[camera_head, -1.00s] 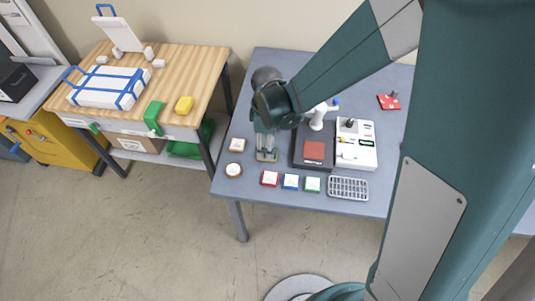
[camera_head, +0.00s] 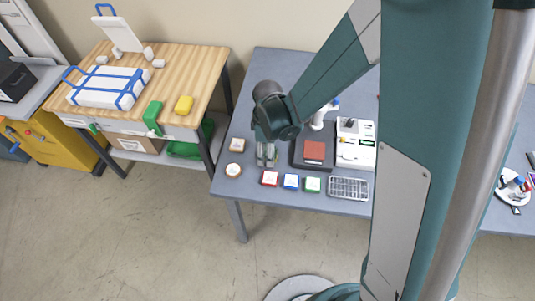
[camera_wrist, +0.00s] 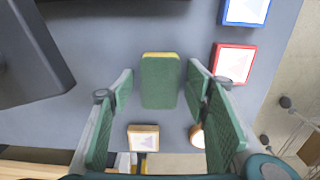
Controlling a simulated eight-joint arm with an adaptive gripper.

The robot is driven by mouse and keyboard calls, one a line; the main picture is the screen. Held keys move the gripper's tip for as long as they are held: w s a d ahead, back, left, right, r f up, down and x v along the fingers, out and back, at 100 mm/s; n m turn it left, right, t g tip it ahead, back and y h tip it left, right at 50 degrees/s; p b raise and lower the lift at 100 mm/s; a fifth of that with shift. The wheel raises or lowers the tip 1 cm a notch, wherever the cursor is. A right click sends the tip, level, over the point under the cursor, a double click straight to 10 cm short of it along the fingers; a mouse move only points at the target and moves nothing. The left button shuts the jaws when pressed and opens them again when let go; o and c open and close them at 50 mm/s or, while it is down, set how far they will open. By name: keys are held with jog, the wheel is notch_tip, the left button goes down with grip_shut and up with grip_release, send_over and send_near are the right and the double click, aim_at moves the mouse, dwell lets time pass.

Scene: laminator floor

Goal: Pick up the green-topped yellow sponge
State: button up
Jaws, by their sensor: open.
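The green-topped yellow sponge (camera_wrist: 160,82) lies on the grey table in the wrist view, with its green side up and a thin yellow edge showing at its far end. My gripper (camera_wrist: 160,92) is open, with green pads on the left and right of the sponge and gaps on both sides. The sponge is below or between the fingertips; I cannot tell the exact height. In the head view, my gripper (camera_head: 267,156) points down over the left part of the grey table (camera_head: 330,199) and mostly hides the sponge.
Near the gripper are a square wooden-edged piece (camera_head: 237,145), a round one (camera_head: 233,170), red (camera_head: 270,178), blue (camera_head: 291,182) and green (camera_head: 313,184) tiles, and a dark press (camera_head: 299,158). A yellow block (camera_head: 184,104) and green object (camera_head: 153,115) sit on the wooden table (camera_head: 205,70).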

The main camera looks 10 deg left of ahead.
jog(key=shift+c, duration=0.5)
jog(key=c, duration=0.6)
jog(key=shift+r, duration=0.15)
jog(key=shift+r+p, duration=0.45)
jog(key=shift+r, duration=4.4)
